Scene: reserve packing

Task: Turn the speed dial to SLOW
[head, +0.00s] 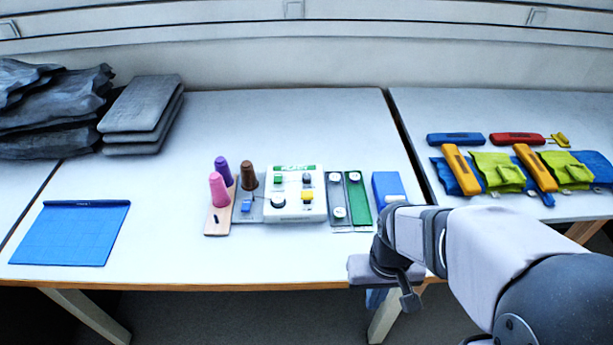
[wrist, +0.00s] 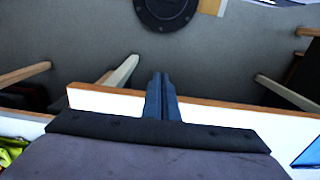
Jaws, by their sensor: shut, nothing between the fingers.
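The white control box (head: 312,178) stands near the middle of the table in the head view, with a green label strip along its top. A round pale knob (head: 278,200) at its lower left looks like the speed dial. Its markings are too small to read, so its setting cannot be told. Green and yellow buttons and a small dark-and-white control also show on the box. My gripper (wrist: 161,78) is shut and empty in the wrist view. It hangs at the table's front edge, to the right of the box and well apart from it. The wrist view does not show the box.
Pink, purple and brown cones (head: 217,190) stand just left of the box. Grey and green strips (head: 358,198) and a blue block (head: 388,187) are to its right. A blue mat (head: 75,235) lies at left. Pouches and coloured tools fill the right table. Table between mat and cones is clear.

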